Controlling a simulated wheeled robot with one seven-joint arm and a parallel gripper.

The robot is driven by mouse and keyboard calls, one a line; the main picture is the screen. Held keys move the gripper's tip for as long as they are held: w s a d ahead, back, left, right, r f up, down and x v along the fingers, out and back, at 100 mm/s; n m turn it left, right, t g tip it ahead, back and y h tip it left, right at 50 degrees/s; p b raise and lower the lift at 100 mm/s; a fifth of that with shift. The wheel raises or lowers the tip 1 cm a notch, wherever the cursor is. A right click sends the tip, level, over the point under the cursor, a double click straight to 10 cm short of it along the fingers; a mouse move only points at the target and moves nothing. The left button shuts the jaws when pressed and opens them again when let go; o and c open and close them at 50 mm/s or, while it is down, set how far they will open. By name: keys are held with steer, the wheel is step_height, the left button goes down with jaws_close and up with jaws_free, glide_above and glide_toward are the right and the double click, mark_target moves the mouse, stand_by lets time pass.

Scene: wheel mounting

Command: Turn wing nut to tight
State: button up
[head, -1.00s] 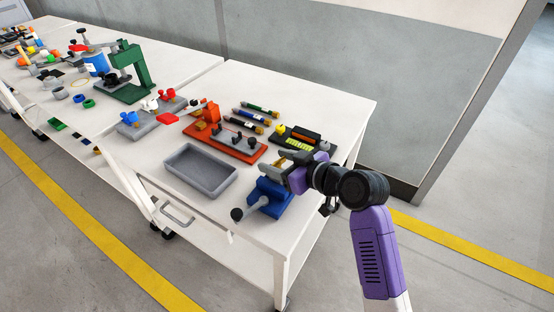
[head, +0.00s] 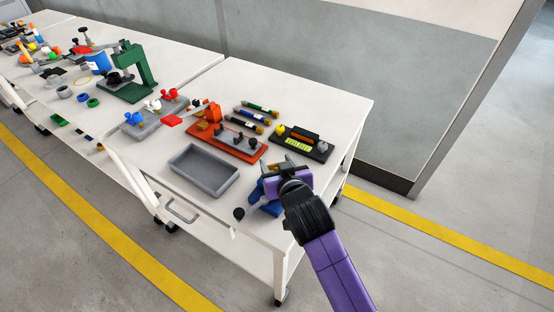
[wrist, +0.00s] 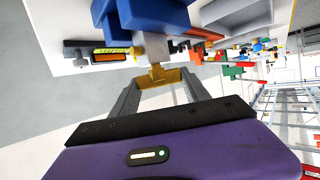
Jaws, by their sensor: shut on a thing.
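A brass-yellow wing nut (wrist: 160,78) sits on a grey block or shaft (wrist: 157,48) at the blue vise-like fixture (wrist: 155,14), in the upper middle of the wrist view. My gripper (wrist: 160,84) is shut on the wing nut, with one grey finger at each end of its wings. In the head view, the blue fixture (head: 271,208) stands at the table's near right corner, mostly covered by my purple gripper (head: 279,164) and dark wrist. The wing nut is hidden there. How tight it is cannot be told.
A grey tray (head: 204,188) lies left of the blue fixture, with an orange base (head: 238,147) behind it. A black holder with a yellow-green label (head: 301,146) is behind my gripper. Several markers lie farther back. The floor right of the table is clear.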

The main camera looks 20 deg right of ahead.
steer(key=m+h+b, duration=0.2)
steer(key=h, duration=0.1)
steer(key=m+g+h+b, duration=0.1)
steer(key=shift+w+a+f+m+b, duration=0.1)
steer(key=shift+a+f+m+b, duration=0.1)
steer(key=shift+f+m+b, duration=0.15)
steer(key=m+g+h+b, duration=0.2)
steer(key=m+h+b, duration=0.1)
steer(key=shift+d+r+m+h, duration=0.1)
steer(key=shift+r+m+h, duration=0.05)
steer(key=shift+m+h, duration=0.15)
steer(key=shift+m+g+h+b, duration=0.8)
steer(key=shift+m+g+b, duration=0.15)
steer(key=shift+g+b, duration=0.25)
steer(key=shift+d+r, duration=0.1)
steer(key=o, duration=1.4)
